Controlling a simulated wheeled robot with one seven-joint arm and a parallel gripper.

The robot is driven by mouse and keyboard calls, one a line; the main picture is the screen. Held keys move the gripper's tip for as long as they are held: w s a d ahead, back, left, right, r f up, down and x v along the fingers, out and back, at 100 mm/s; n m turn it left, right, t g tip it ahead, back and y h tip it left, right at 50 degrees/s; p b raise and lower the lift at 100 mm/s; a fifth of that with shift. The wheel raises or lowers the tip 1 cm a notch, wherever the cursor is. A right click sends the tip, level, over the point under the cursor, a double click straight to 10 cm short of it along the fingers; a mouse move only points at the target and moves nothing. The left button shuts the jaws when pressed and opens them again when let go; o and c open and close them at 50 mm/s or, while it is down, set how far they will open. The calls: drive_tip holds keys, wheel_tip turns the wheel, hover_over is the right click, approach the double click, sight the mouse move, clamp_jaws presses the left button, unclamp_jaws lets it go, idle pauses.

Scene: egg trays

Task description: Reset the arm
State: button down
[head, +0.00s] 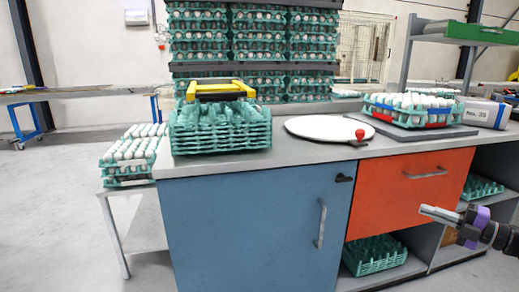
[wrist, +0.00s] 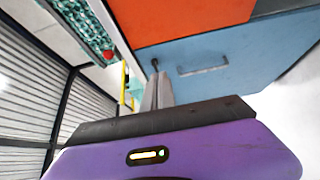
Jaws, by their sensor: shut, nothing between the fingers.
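My gripper (head: 440,215) is at the right of the head view, in front of the orange drawer (head: 408,195) and apart from it. Its fingers are together and hold nothing. In the wrist view the shut fingers (wrist: 157,92) stick out beyond the purple gripper body (wrist: 180,155). The blue cabinet door (wrist: 220,55) and the orange front (wrist: 170,18) show sideways beyond them.
The counter carries a stack of green trays (head: 220,132) with a yellow handle (head: 220,89), a white round plate (head: 325,128) and an egg-filled tray (head: 410,110). A green crate (head: 374,256) sits on the low shelf. The floor at left (head: 50,215) is clear.

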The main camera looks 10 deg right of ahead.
drive_tip(key=w+r+m+t+h, duration=0.35)
drive_tip(key=w+r+t, duration=0.2)
drive_tip(key=r, duration=0.25)
drive_tip(key=s+a+f+m+t+h, duration=0.1)
drive_tip(key=s+a+f+m+h, duration=0.55)
drive_tip(key=s+a+m, duration=0.35)
drive_tip(key=s+a+f+m+t+h, duration=0.1)
drive_tip(key=s+a+f+m+h, duration=0.5)
drive_tip(key=a+f+m, duration=0.45)
drive_tip(key=s+a+f+g+y, duration=0.1)
drive_tip(key=s+a+g+y, duration=0.15)
drive_tip(key=s+a, duration=0.7)
drive_tip(key=s+a+g+y, duration=0.2)
drive_tip(key=s+a+g, duration=0.15)
drive_tip(key=s, duration=1.15)
drive_tip(key=s+a+f+g+y, duration=0.1)
drive_tip(key=s+a+g+y, duration=0.1)
drive_tip(key=s+a, duration=0.8)
wheel_tip(320, 180, up, 28)
drive_tip(key=s+d+p, duration=0.1)
drive_tip(key=d+p, duration=0.1)
drive_tip(key=p, duration=2.6)
drive_tip(key=shift+s+d+m, duration=0.15)
drive_tip(key=shift+d+m, duration=0.15)
drive_tip(key=shift+d, duration=0.05)
